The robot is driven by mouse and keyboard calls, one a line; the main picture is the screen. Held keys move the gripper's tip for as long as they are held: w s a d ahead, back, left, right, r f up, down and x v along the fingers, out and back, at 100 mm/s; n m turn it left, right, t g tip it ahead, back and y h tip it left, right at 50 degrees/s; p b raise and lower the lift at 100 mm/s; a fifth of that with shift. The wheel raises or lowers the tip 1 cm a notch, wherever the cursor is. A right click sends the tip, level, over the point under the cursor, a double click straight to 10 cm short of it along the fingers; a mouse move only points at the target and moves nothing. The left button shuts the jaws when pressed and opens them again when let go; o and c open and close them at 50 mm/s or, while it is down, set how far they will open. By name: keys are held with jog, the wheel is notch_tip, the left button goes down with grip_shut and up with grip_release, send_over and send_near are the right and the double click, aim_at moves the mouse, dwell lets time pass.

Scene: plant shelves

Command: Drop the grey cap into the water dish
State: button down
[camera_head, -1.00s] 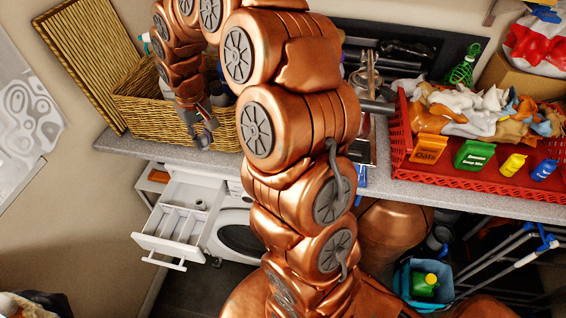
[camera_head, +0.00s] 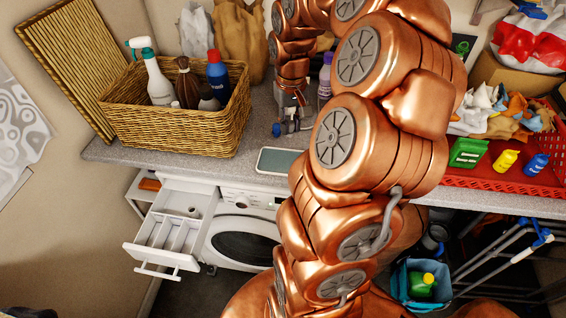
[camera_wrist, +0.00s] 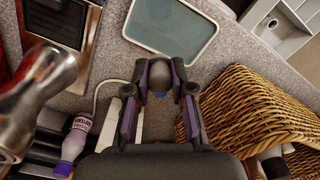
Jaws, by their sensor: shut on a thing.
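The grey cap (camera_wrist: 159,68) is a rounded dark grey piece between the two fingertips of my gripper (camera_wrist: 162,82) in the wrist view. My gripper is shut on it, with a small blue patch just below it. In the head view my gripper (camera_head: 289,126) hangs above the counter, right of the wicker basket; the cap is too small to make out there. The water dish (camera_head: 262,168) is a shallow pale rectangular tray near the counter's front edge, just below the gripper in that picture. Its rim also shows in the wrist view (camera_wrist: 127,22), ahead of the fingertips. The cap is apart from the dish.
The wicker basket (camera_head: 215,143) with bottles and a brush stands left of my gripper. A purple-capped bottle (camera_head: 325,78) stands behind it. The red crate (camera_head: 510,182) is at the right. Below the counter are an open drawer (camera_head: 160,252) and a washing machine (camera_head: 240,228).

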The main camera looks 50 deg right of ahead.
aim_at(290, 136)
jog(key=shift+f, duration=0.15)
jog(key=shift+f+b, duration=0.45)
jog(key=shift+f, duration=2.45)
jog(key=c, duration=0.9)
grip_release()
jog(key=shift+r, duration=0.1)
notch_tip(290, 136, up, 11)
jog(key=shift+w+f, duration=0.1)
jog(key=shift+r, duration=0.5)
